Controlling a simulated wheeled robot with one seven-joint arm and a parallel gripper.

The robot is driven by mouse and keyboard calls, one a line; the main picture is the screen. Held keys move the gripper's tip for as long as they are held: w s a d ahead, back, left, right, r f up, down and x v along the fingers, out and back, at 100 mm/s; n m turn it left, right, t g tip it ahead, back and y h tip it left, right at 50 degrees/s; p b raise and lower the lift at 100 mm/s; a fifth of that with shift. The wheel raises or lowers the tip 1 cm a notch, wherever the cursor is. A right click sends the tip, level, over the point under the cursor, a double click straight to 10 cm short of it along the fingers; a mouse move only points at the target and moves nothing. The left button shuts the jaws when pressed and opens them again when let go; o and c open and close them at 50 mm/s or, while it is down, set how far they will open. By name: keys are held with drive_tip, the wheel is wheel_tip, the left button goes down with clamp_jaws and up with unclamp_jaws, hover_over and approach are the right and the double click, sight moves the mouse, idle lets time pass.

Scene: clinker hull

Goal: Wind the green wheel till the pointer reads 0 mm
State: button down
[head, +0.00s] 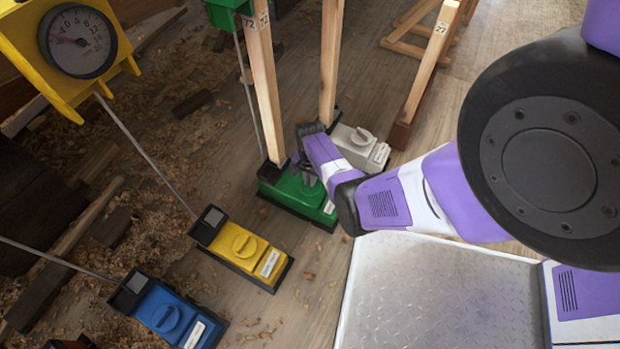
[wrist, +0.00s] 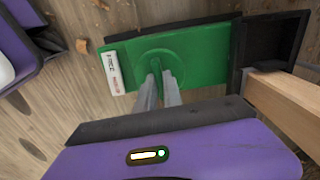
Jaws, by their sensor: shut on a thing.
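The green box (head: 293,198) stands on the floor by a wooden post, near the middle of the head view. Its green wheel (wrist: 160,57), a round knob with a raised grip bar, faces up in the wrist view. My gripper (wrist: 158,82) comes down on the wheel with its two fingers shut on the bar. In the head view my wrist hides much of the wheel. A white label (wrist: 115,72) is on the box's end. A green housing (head: 222,12) is cut off at the top of the head view; no pointer or scale shows on it.
A yellow box (head: 243,249), a blue box (head: 168,312) and a grey box (head: 357,146) stand nearby. A yellow gauge (head: 76,42) is at top left. Wooden posts (head: 264,90) rise close to my arm.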

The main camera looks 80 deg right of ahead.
drive_tip(key=shift+m, duration=0.6)
drive_tip(key=c, duration=1.5)
unclamp_jaws()
wheel_tip(320, 180, up, 8)
drive_tip(key=p, duration=0.5)
drive_tip(key=shift+f, duration=0.1)
drive_tip(key=shift+f, duration=0.1)
